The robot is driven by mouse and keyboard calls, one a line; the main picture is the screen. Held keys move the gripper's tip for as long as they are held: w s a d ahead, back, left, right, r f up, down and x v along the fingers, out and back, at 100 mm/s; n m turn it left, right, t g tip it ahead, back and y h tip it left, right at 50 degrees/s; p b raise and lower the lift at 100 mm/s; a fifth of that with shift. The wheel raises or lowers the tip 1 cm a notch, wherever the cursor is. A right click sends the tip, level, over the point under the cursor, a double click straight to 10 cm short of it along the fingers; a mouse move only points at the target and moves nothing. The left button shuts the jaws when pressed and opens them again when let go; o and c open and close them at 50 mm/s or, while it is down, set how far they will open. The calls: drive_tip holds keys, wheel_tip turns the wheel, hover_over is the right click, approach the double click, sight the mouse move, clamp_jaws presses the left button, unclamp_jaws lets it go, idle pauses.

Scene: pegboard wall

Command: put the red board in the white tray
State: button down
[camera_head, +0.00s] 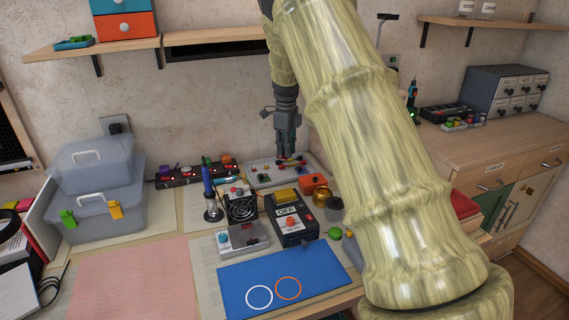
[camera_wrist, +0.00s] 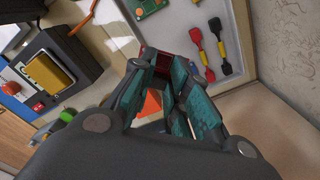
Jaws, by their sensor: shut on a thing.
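My gripper (camera_head: 283,157) hangs from above over the back of the bench, above or in front of the white tray (camera_head: 274,181). In the wrist view the teal fingers of my gripper (camera_wrist: 163,68) are nearly together on a small dark red piece, which looks like the red board (camera_wrist: 138,62); most of it is hidden by the fingers. The white tray (camera_wrist: 244,60) lies beyond the fingertips in the wrist view and holds a green board (camera_wrist: 150,6) and red, yellow and black connectors (camera_wrist: 218,42). I cannot tell whether the red board touches the tray.
An orange box (camera_head: 314,183), a black meter box (camera_head: 291,219) and a fan (camera_head: 241,207) stand close in front of the tray. A blue mat (camera_head: 280,275) lies at the front edge, a pink mat (camera_head: 130,280) to its left. Clear bins (camera_head: 95,190) stand at left.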

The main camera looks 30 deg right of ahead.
drive_tip(key=shift+w+d+f, duration=0.1)
drive_tip(key=shift+w+f, duration=0.4)
drive_tip(key=shift+w, duration=0.05)
drive_tip(key=shift+f, duration=1.2)
wheel_tip(320, 180, down, 3)
drive_tip(key=shift+f, duration=0.2)
drive_tip(key=shift+w+f, duration=0.15)
drive_tip(key=shift+w, duration=0.05)
drive_tip(key=shift+f, duration=0.35)
drive_tip(key=shift+f+p, duration=0.2)
drive_tip(key=shift+p, duration=0.1)
drive_tip(key=c, duration=1.4)
unclamp_jaws()
